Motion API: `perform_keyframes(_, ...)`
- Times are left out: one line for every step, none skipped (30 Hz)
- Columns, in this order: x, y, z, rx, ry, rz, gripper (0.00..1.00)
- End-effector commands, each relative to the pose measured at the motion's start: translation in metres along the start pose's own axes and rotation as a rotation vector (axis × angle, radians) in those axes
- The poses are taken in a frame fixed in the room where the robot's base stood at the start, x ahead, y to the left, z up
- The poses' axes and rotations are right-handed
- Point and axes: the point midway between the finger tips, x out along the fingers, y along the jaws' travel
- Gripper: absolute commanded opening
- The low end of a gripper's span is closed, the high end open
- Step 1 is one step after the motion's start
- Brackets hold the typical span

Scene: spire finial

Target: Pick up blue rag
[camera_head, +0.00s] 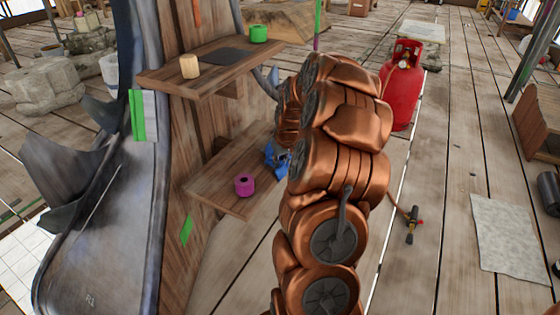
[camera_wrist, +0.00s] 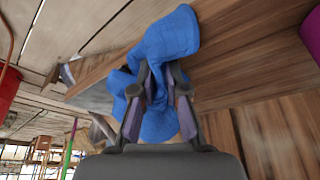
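The blue rag (camera_head: 277,158) is bunched up at the right edge of the lower wooden shelf (camera_head: 215,183), partly hidden behind my copper arm in the head view. In the wrist view the rag (camera_wrist: 168,38) lies between and around the fingers of my gripper (camera_wrist: 160,75). The fingers lean in towards each other with the cloth pinched between them, and a fold sticks out past the left finger. I cannot tell whether the rag still touches the shelf.
A magenta roll (camera_head: 244,185) sits on the lower shelf near the rag. The upper shelf (camera_head: 215,66) holds a green roll (camera_head: 259,34), a beige cylinder (camera_head: 189,66) and a dark sheet. A red gas cylinder (camera_head: 402,88) stands behind my arm.

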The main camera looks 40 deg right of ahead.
Motion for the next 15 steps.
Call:
perform_keyframes(0.0001,0.0000,0.0001,0.000,0.000,0.000,0.06)
perform_keyframes(0.0001,0.0000,0.0000,0.000,0.000,0.000,0.04)
perform_keyframes(0.0001,0.0000,0.0000,0.000,0.000,0.000,0.02)
perform_keyframes(0.0001,0.0000,0.0001,0.000,0.000,0.000,0.01)
perform_keyframes(0.0001,0.0000,0.0001,0.000,0.000,0.000,0.00)
perform_keyframes(0.0001,0.0000,0.0001,0.000,0.000,0.000,0.00)
perform_keyframes(0.0001,0.0000,0.0001,0.000,0.000,0.000,0.00)
perform_keyframes(0.0001,0.0000,0.0001,0.000,0.000,0.000,0.00)
perform_keyframes(0.0001,0.0000,0.0001,0.000,0.000,0.000,0.00)
perform_keyframes(0.0002,0.0000,0.0002,0.000,-0.001,0.000,0.00)
perform_keyframes(0.0002,0.0000,0.0002,0.000,-0.001,0.000,0.00)
perform_keyframes(-0.0001,0.0000,0.0001,0.000,-0.001,0.000,0.00)
perform_keyframes(-0.0009,0.0000,-0.0002,0.000,0.000,0.000,0.00)
perform_keyframes(-0.0023,0.0000,-0.0008,0.000,0.000,0.000,0.00)
perform_keyframes(-0.0049,0.0001,-0.0020,0.000,0.000,0.000,0.00)
